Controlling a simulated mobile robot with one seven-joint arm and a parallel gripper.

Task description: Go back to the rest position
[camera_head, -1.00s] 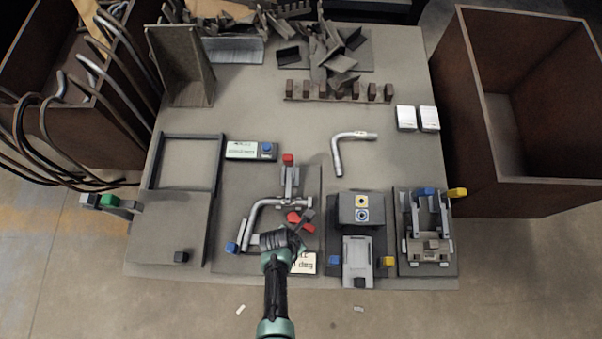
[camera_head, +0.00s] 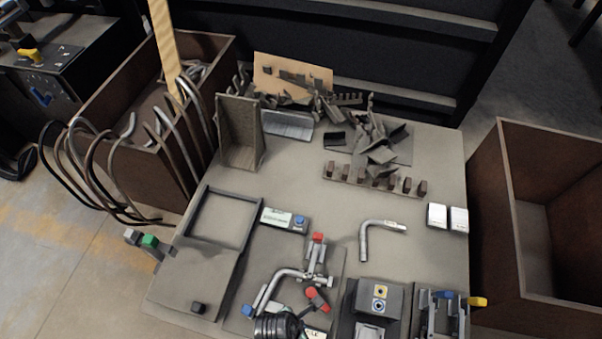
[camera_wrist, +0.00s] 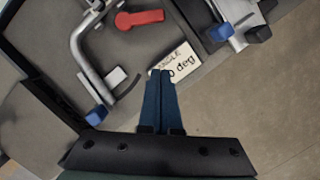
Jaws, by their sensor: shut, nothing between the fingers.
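My gripper (camera_wrist: 161,84) is shut and empty in the wrist view. Its blue fingertips lie together in front of a white label ending in "deg" (camera_wrist: 183,66). A bent metal tube (camera_wrist: 82,50) rests in the fixture beside a red lever (camera_wrist: 139,18) and a blue block (camera_wrist: 96,115). In the head view the same tube (camera_head: 275,284) sits in its fixture at the table's front. Only a dark part of my arm shows at the bottom edge there; my fingers cannot be made out.
The table (camera_head: 310,210) also bears a loose bent tube (camera_head: 366,238), two white boxes (camera_head: 447,216), a grey clamp block (camera_head: 378,297) and a pile of dark brackets (camera_head: 375,140). Brown bins stand at left (camera_head: 140,175) and right (camera_head: 510,220). The floor beyond the front edge looks clear.

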